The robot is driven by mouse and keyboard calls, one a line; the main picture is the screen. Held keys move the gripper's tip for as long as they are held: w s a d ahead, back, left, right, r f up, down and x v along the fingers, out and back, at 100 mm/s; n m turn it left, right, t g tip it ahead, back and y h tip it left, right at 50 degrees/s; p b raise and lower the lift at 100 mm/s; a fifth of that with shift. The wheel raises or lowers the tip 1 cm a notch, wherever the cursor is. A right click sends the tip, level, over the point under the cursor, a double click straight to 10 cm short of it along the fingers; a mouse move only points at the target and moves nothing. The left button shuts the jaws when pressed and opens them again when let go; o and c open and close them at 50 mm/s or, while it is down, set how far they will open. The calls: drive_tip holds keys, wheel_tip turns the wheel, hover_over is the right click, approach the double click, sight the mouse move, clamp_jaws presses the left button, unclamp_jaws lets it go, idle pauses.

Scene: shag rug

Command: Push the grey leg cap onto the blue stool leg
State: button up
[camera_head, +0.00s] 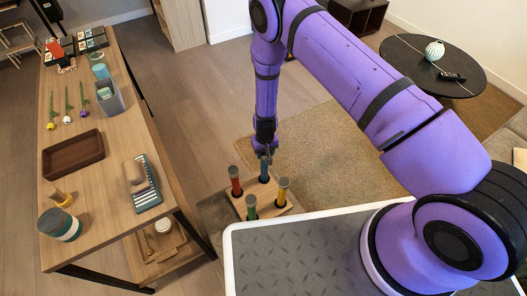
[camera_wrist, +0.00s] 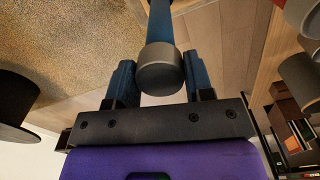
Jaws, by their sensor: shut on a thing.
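The blue stool leg (camera_head: 264,169) stands upright at the back of an upturned wooden stool (camera_head: 274,210) on the rug. In the wrist view the blue leg (camera_wrist: 159,22) runs away from the camera, with the grey leg cap (camera_wrist: 160,72) at its near end. The cap's round flat end faces the camera. My gripper (camera_wrist: 160,78) is shut on the cap, one blue finger on each side. In the head view my gripper (camera_head: 265,150) is right above the blue leg and hides the cap. How far the cap sits on the leg cannot be told.
A wooden table (camera_head: 105,192) with a tray (camera_head: 73,154) and cups is at left. A round black table (camera_head: 415,55) is at back right.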

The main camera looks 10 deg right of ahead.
drive_tip(key=shift+f, duration=1.05)
idle(0.5)
drive_tip(key=o, duration=1)
drive_tip(key=shift+c, duration=0.2)
drive_tip(key=shift+r, duration=0.15)
wheel_tip(320, 180, up, 11)
drive_tip(key=shift+f, duration=0.2)
drive_tip(key=shift+s, duration=0.1)
